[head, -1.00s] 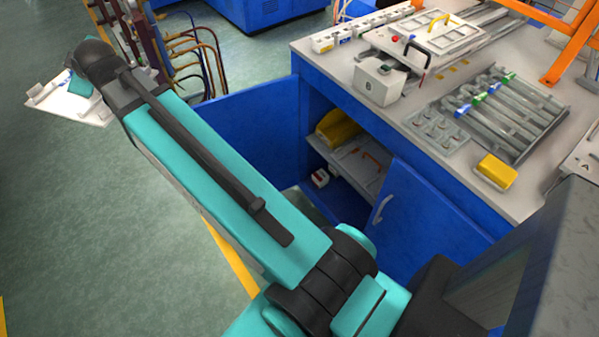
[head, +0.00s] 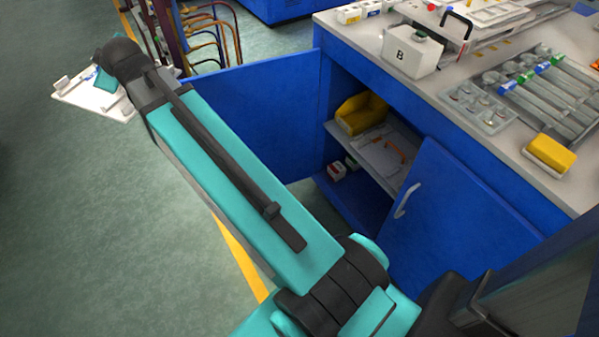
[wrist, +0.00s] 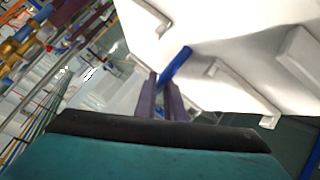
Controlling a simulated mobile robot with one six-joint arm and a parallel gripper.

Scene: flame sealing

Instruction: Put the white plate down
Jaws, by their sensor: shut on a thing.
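The white plate (head: 88,100) is in the air at the far left of the head view, beyond the end of my arm. In the wrist view the white plate (wrist: 235,45) fills the upper right, tilted, with several white bracket-like tabs on its face. My gripper (wrist: 164,84) is shut on the plate at a blue bar (wrist: 176,66) on it. The exact grip is partly hidden by the fingers. In the head view my wrist hides the fingers.
A blue cabinet bench stands at right with its doors (head: 455,195) open. Its shelf (head: 385,160) holds a yellow bin (head: 361,113). The bench top (head: 440,85) carries a white box marked B (head: 411,52), metal racks and a yellow block (head: 549,154). Hoses hang at top left. Floor at left is clear.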

